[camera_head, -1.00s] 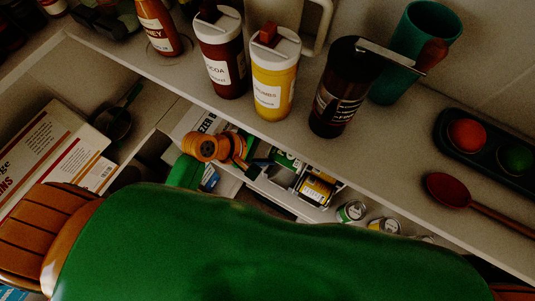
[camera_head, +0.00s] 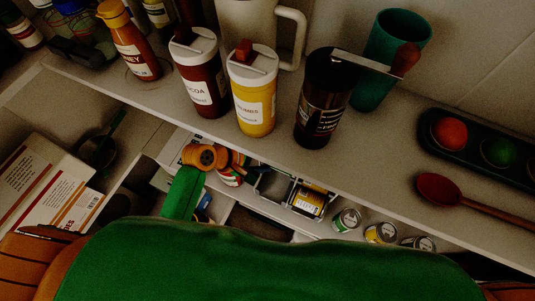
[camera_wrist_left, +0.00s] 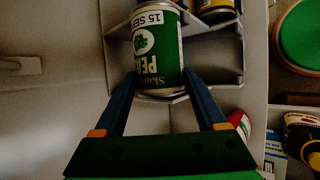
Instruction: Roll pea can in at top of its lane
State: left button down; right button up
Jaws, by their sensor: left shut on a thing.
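The pea can (camera_wrist_left: 157,48), with a green and white label, stands out in the left wrist view between the two blue fingers of my left gripper (camera_wrist_left: 160,74). The gripper is shut on it. The can lies at a grey lane rack (camera_wrist_left: 220,70); I cannot tell whether it touches the lane floor. In the head view my left gripper (camera_head: 240,167) reaches under the upper shelf to the rack (camera_head: 272,187), and the pea can is not clear there. A yellow-labelled can (camera_head: 308,199) lies in the neighbouring lane and also shows in the wrist view (camera_wrist_left: 215,10). My right gripper is not in view.
The upper shelf (camera_head: 400,150) overhangs the rack, with jars and a teal cup (camera_head: 392,50) on it. Several cans, one green-labelled (camera_head: 346,220), stand right of the rack. A red-labelled can (camera_head: 230,179) stands close under my left gripper. Boxes (camera_head: 45,185) are at the left.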

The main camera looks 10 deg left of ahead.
pick_arm(q)
grip_release()
jog(key=v, duration=0.7)
jog(key=s+a+f+m+g+y, duration=0.1)
jog(key=s+a+f+m+y, duration=0.3)
jog(key=s+a+m+y, duration=0.55)
notch_tip(320, 180, down, 20)
jog(key=s+m+g+h+b, duration=0.2)
jog(key=s+m+b, duration=0.1)
jog(key=m, duration=0.2)
jog(key=s+a+f+g+b, duration=0.1)
jog(key=s+f+b, duration=0.1)
jog(key=s+f, duration=1)
jog(key=shift+s+a+f+b, duration=0.25)
jog(key=shift+f+b, duration=0.1)
jog(key=shift+f, duration=0.4)
